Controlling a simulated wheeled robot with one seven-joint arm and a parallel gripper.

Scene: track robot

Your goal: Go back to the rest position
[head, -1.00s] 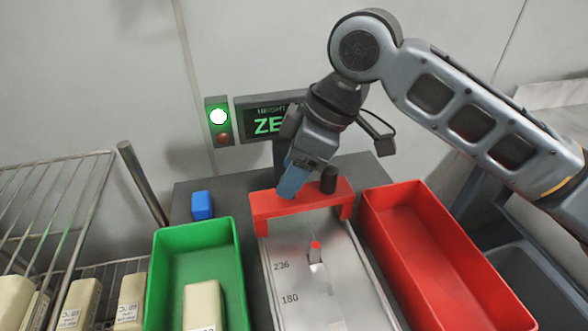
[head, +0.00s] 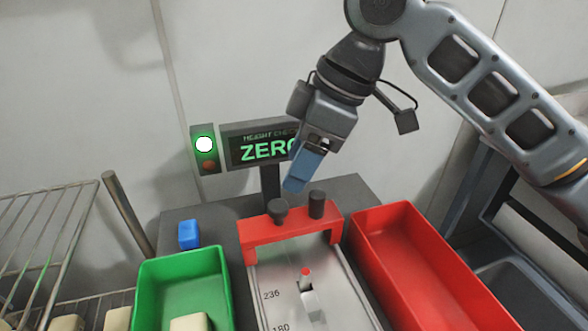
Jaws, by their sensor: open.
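My gripper (head: 303,172) hangs above and behind the red gauge bridge (head: 290,232) of the height-check station, apart from it. Its blue fingers point down, with nothing seen between them; the near finger hides most of the other. Two dark knobs stand on top of the bridge. The metal gauge plate (head: 275,315) below carries the marks 236 and 180 and a small red-tipped pin (head: 305,280). The display (head: 257,146) reads ZERO, its right end hidden by my gripper. The lamp (head: 204,144) beside it is lit, with a green glow.
A green bin (head: 150,285) with a cream block (head: 190,323) stands left of the plate, and an empty red bin (head: 425,270) stands right. A small blue block (head: 188,234) sits behind the green bin. A wire rack (head: 50,245) with cream blocks is at far left.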

